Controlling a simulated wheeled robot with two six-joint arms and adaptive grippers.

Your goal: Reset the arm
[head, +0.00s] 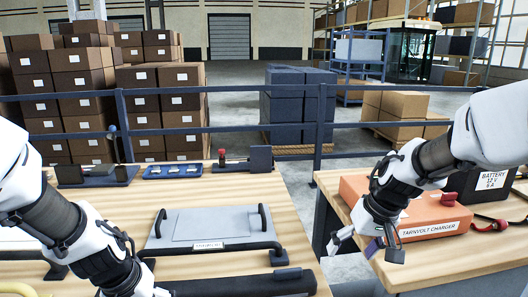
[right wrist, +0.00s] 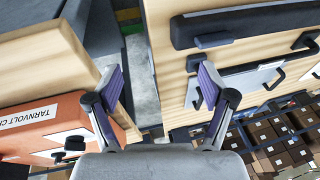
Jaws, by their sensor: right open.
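My right gripper (head: 368,243) is in the head view at the near left edge of the right bench, in front of the orange charger. In the right wrist view my right gripper (right wrist: 160,78) has its two purple-padded fingers spread wide with nothing between them. Behind the fingers show the gap between the benches and the wooden bench edges. My left arm (head: 95,245) comes in from the left over the left bench and runs out of the bottom edge. The left fingers are hidden below the picture.
The orange Tarnvolt charger (head: 410,210) and a black battery (head: 490,184) stand on the right bench. A grey panel with black handles (head: 205,226) lies on the left bench, with a blue tray (head: 172,171) behind. A dark rail (head: 220,94) runs behind the benches.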

